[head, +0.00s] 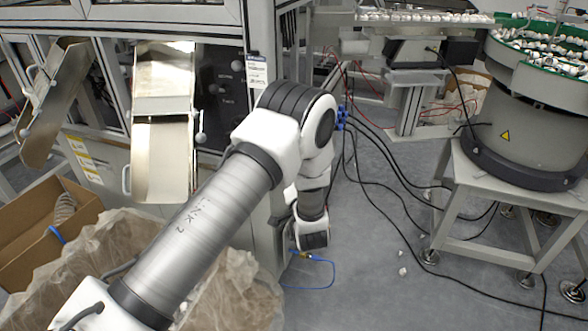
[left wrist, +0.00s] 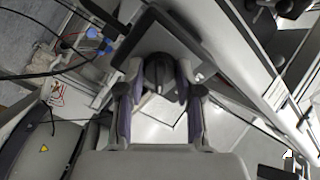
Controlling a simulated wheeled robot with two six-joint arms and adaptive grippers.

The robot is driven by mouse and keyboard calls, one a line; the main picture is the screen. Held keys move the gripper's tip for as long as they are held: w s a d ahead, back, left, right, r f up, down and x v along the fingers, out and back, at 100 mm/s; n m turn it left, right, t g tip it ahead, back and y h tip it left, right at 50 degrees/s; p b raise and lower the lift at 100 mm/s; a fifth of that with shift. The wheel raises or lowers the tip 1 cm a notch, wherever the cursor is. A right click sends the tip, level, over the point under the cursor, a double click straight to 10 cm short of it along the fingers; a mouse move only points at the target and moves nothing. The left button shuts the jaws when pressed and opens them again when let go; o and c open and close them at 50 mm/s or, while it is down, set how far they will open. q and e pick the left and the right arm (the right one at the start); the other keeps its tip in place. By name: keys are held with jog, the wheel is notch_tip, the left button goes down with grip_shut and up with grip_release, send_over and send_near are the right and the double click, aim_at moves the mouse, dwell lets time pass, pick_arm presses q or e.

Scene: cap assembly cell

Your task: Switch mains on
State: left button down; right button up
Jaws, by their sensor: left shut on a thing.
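In the left wrist view a dark round switch knob (left wrist: 157,70) with a pale pointer mark sits on a dark grey square plate (left wrist: 160,32) on the machine's side. My left gripper (left wrist: 159,84) has one finger on each side of the knob and is shut on it. In the head view my left arm reaches across the middle to the machine's right side; its gripper and the knob are hidden there. My right gripper is in neither view.
A dark panel with small knobs (head: 214,97) and metal chutes (head: 161,155) are on the machine's front. A lined carton (head: 232,290) stands below. A bowl feeder (head: 525,135) on a stand is at right. Cables (head: 385,205) cross the floor.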

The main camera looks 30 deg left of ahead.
pick_arm(q)
jog(key=shift+m+p, duration=1.3)
jog(key=shift+m, duration=2.4)
jog(key=c, duration=0.8)
grip_release()
jog(key=shift+o, duration=0.2)
jog(key=shift+d, duration=0.1)
jog(key=v, duration=1.2)
